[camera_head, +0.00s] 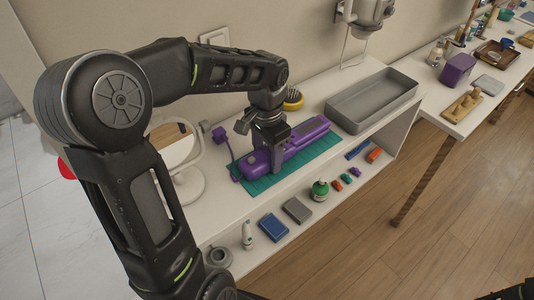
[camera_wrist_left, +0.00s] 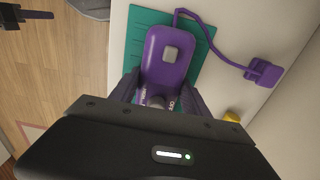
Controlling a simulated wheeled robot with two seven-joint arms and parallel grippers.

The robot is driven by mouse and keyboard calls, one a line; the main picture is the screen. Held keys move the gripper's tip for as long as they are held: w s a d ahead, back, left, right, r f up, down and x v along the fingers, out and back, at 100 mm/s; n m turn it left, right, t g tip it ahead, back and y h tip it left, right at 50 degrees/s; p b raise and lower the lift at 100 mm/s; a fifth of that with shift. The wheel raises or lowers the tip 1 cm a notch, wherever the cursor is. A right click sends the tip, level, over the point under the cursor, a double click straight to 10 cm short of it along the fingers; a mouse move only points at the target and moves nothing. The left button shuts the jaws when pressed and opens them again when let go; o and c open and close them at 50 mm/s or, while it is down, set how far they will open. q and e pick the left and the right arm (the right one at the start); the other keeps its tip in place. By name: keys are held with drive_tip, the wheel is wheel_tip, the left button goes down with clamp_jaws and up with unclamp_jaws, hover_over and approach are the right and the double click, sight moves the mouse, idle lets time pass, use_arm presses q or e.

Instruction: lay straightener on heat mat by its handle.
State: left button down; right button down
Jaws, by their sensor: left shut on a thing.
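The purple straightener (camera_head: 308,130) lies lengthwise over the teal heat mat (camera_head: 322,148) on the white counter. My left gripper (camera_head: 272,165) comes down from above and is shut on the straightener's handle. In the left wrist view, the purple handle end (camera_wrist_left: 165,45) with a grey button sits between the fingers (camera_wrist_left: 160,95), above the ribbed mat (camera_wrist_left: 135,52). I cannot tell whether the straightener fully rests on the mat. A purple cord runs from it to a purple plug (camera_wrist_left: 263,71). My gripper hides part of the handle.
A lower shelf holds a green bottle (camera_head: 320,190), a blue box (camera_head: 272,227) and a grey box (camera_head: 297,209). A purple box (camera_head: 458,69) stands farther right.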

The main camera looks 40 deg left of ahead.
use_arm(q)
drive_tip(key=c, duration=0.5)
unclamp_jaws()
drive_tip(key=shift+f, duration=0.1)
wheel_tip(320, 180, up, 12)
drive_tip(key=shift+r, duration=0.15)
idle(0.7)
